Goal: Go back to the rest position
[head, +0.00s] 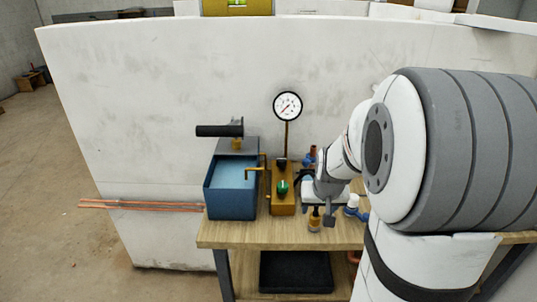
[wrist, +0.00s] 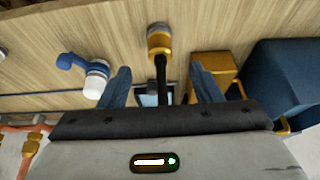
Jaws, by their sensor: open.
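My gripper (head: 320,205) is low over the wooden workbench (head: 225,236), at the end of my bent arm. In the wrist view my gripper (wrist: 160,82) shows its two blue-grey fingers spread apart. A small amber item with a dark stem (wrist: 159,42) shows in the gap between the fingers. It stands on the bench in the head view (head: 314,222), close to the gripper. I see no grip on it. Part of the gripper is hard to make out in the head view.
A blue water tank (head: 231,195) with a black-handled pump (head: 220,131) stands left, beside a brass block (head: 283,203) under a round gauge (head: 288,106). A blue-and-white fitting (wrist: 88,75) lies close by. Copper pipes (head: 140,205) jut out left. A white wall (head: 150,100) stands behind.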

